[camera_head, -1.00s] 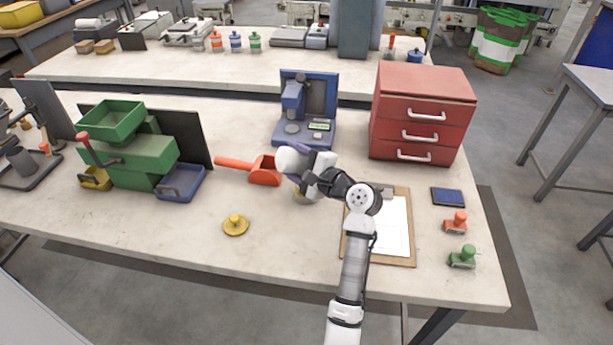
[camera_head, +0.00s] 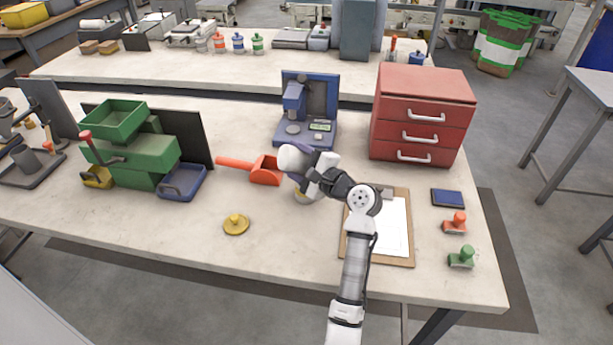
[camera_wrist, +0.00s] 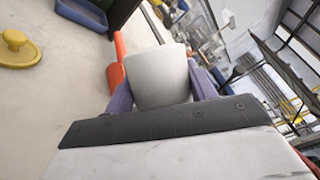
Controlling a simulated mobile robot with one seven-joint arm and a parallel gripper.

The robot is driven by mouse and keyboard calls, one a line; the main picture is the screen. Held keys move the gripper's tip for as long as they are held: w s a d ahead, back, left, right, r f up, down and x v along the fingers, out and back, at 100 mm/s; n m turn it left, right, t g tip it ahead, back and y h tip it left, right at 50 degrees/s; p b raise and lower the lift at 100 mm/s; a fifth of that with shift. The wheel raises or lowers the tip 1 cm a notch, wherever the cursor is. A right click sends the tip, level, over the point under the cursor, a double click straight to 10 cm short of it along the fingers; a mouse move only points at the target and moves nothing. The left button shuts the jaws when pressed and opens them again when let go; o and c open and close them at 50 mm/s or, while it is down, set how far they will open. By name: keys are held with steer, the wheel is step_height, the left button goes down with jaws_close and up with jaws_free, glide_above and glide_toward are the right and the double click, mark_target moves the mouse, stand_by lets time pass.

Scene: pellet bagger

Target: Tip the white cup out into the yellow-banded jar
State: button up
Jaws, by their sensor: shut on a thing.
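My gripper (camera_head: 306,170) is shut on the white cup (camera_head: 291,158) and holds it tilted above the table. In the wrist view the cup (camera_wrist: 158,78) sits between the two purple-grey fingers of my gripper (camera_wrist: 160,92). The cup's mouth and any contents are hidden. Just below my gripper in the head view, a small part of a pale jar with yellow (camera_head: 303,197) shows on the table. My gripper and the cup hide most of it. I cannot tell whether the cup touches the jar or whether anything is pouring.
A yellow knobbed lid (camera_head: 236,224) lies on the table to the front left. A red scoop (camera_head: 264,170) lies left of my gripper. A blue machine (camera_head: 305,115) and red drawers (camera_head: 422,115) stand behind. A clipboard (camera_head: 404,255) lies to the right.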

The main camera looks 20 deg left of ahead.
steer(key=shift+w+m, duration=0.1)
steer(key=shift+m, duration=0.2)
stand_by(0.5)
